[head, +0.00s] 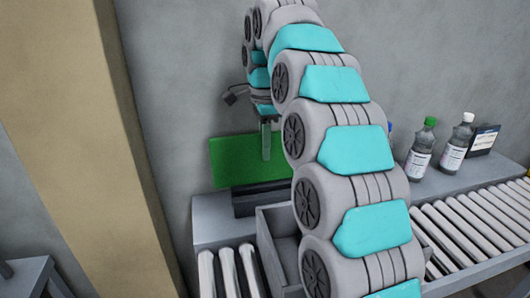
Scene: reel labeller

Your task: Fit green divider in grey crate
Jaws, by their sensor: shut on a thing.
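The green divider (235,160) is a flat green panel, held upright above the back of the bench. My gripper (266,145) is shut on its upper part, and one finger shows against its face. The grey crate (268,247) stands below and nearer, open at the top, with part of its inside visible. My arm hides much of the crate's right side. The divider shows above and behind the crate in the picture; I cannot tell its exact height over it.
Roller conveyors lie left (228,272) and right (470,230) of the crate. A green-capped bottle (421,150), a white-capped bottle (457,145) and a dark box (484,140) stand at the back right. A dark bar (262,198) lies behind the crate. A beige post (90,130) is at left.

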